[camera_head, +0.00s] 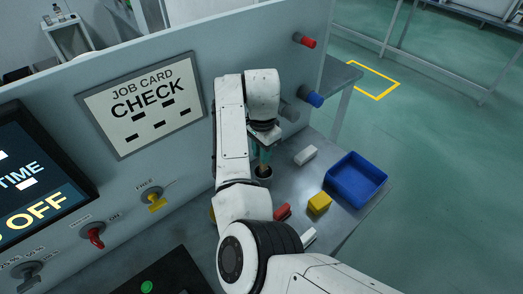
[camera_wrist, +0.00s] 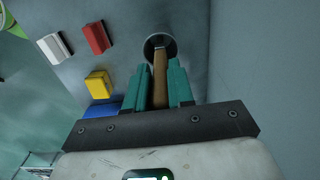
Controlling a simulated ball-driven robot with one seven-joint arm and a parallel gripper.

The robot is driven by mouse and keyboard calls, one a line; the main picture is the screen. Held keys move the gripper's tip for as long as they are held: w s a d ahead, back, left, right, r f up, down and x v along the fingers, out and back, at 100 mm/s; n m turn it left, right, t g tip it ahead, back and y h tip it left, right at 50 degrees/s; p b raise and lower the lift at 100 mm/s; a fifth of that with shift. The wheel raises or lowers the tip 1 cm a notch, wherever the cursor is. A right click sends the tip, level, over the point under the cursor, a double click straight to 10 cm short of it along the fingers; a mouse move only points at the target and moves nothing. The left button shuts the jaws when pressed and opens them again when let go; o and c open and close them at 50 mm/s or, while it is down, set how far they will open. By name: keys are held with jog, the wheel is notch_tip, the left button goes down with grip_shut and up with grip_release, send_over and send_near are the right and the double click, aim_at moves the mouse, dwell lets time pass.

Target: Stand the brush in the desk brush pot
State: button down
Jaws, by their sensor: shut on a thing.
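My gripper (camera_wrist: 160,74) has teal fingers and is shut on the brush, whose brown wooden handle (camera_wrist: 159,82) runs between them in the wrist view. The far end of the brush reaches over the mouth of the dark round pot (camera_wrist: 151,43). In the head view the brush (camera_head: 265,157) hangs roughly upright below my gripper (camera_head: 262,152), its lower end at the opening of the pot (camera_head: 264,179). I cannot tell how deep that end is inside. My arm hides part of the pot's surroundings.
Right of the pot are a white block (camera_head: 305,155), a yellow block (camera_head: 319,203), a red block (camera_head: 283,212) and a blue tray (camera_head: 356,179). The grey panel (camera_head: 185,150) with knobs stands close behind; a red peg (camera_head: 306,41) and blue peg (camera_head: 313,98) stick out.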

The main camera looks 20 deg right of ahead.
jog(key=c, duration=0.9)
grip_release()
notch_tip(320, 180, up, 11)
jog(key=shift+f+b, duration=0.1)
jog(key=shift+b, duration=0.45)
jog(key=s+d+f+n+h, duration=0.1)
jog(key=s+d+f+n, duration=0.1)
jog(key=s+d+f, duration=0.3)
jog(key=s+d+f+n+h, duration=0.1)
jog(key=s+d+f, duration=0.4)
jog(key=s+d+f+n+t+h, duration=0.1)
jog(key=s+d+f+n, duration=0.1)
jog(key=s+d+f, duration=0.3)
jog(key=shift+d+f+n, duration=0.2)
jog(key=shift+d+n, duration=0.1)
jog(key=shift+d, duration=0.3)
jog(key=s+a+f+n+y, duration=0.1)
jog(key=s+a+f+n, duration=0.1)
jog(key=s, duration=0.5)
jog(key=s+a+f+n, duration=0.3)
jog(key=s, duration=0.5)
jog(key=s+a+f+n+y, duration=0.1)
jog(key=s+a+f+n, duration=0.1)
jog(key=s, duration=0.6)
jog(key=shift+a+f+n+y, duration=0.3)
jog(key=shift+a+f+n, duration=0.1)
jog(key=shift+n, duration=0.2)
